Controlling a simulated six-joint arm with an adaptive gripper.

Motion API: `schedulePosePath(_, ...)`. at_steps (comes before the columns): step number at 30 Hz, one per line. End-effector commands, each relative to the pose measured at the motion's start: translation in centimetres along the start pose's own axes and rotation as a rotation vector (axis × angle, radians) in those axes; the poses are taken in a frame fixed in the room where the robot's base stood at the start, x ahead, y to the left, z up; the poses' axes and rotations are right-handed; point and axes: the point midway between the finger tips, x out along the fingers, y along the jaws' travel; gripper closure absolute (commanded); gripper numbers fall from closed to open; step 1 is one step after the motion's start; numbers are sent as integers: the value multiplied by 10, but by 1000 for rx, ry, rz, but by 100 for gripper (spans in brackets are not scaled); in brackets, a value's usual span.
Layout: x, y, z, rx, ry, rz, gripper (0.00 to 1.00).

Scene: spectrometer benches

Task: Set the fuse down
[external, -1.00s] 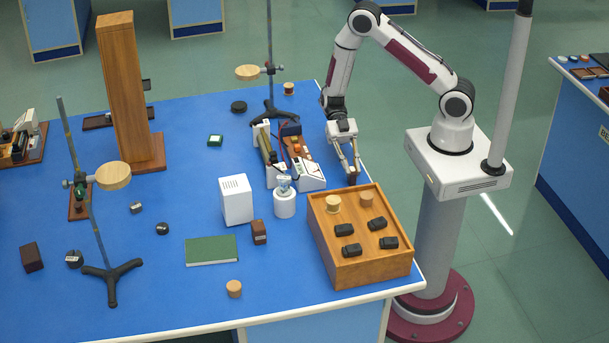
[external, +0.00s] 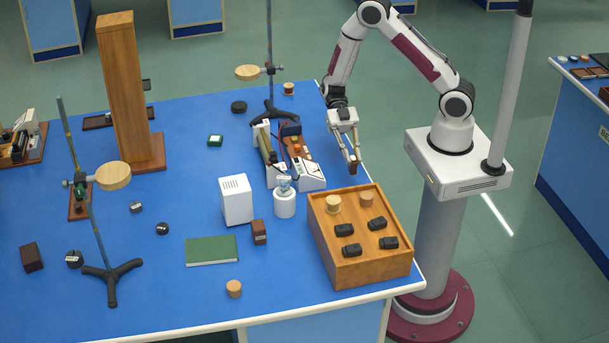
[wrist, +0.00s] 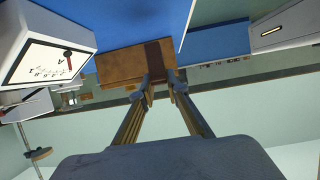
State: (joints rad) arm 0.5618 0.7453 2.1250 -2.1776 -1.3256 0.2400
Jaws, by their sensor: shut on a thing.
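The fuse (external: 354,168) is a small reddish-brown block. My gripper (external: 354,160) is shut on it and points down near the right edge of the blue bench, behind the wooden box and right of the meter apparatus. The fuse appears to be held above the surface; the exact gap cannot be told. In the wrist view the fingertips (wrist: 159,82) are close together, with a dark brown block (wrist: 160,54) just beyond them, in front of lighter brown wood.
The open-topped wooden box (external: 352,272) holds several black blocks and two round wooden pieces. The meter apparatus (external: 310,175), a white lamp-like stand (external: 284,203) and a white box (external: 235,200) stand left of my gripper.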

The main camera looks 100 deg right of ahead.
Motion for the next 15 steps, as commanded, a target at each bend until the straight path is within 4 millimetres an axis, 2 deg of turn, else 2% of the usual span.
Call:
schedulePosePath(6,-10,0,-25,-2,-1,0,100)
schedulePosePath(15,-20,0,-47,-1,-1,-1,100)
